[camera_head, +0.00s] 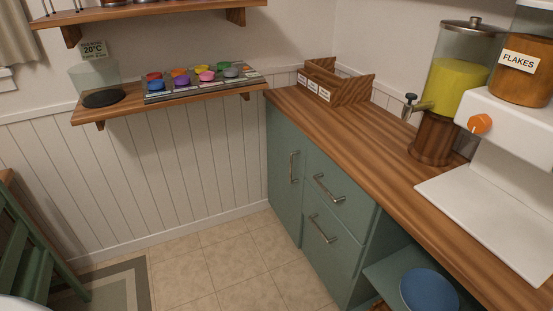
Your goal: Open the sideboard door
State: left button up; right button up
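The sideboard is green with a striped wooden top (350,125). Its tall narrow door (283,165) is at the far left end, against the panelled wall, and looks shut. The door has an upright metal handle (293,167) near its right edge. To its right are two stacked drawer fronts, an upper one (345,205) and a lower one (330,252), each with a slanting metal bar handle. Neither of my grippers shows in the head view.
A juice dispenser (455,80), a cereal dispenser (515,140) and a wooden box (330,85) stand on the top. An open shelf below holds a blue plate (428,291). A wall shelf (90,115) holds coloured pots. Tiled floor (215,260) before the door is clear; a green chair (30,240) stands left.

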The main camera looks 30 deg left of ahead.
aim_at(287, 145)
jog(key=u, duration=2.1)
jog(key=i, duration=2.5)
jog(key=z, duration=1.65)
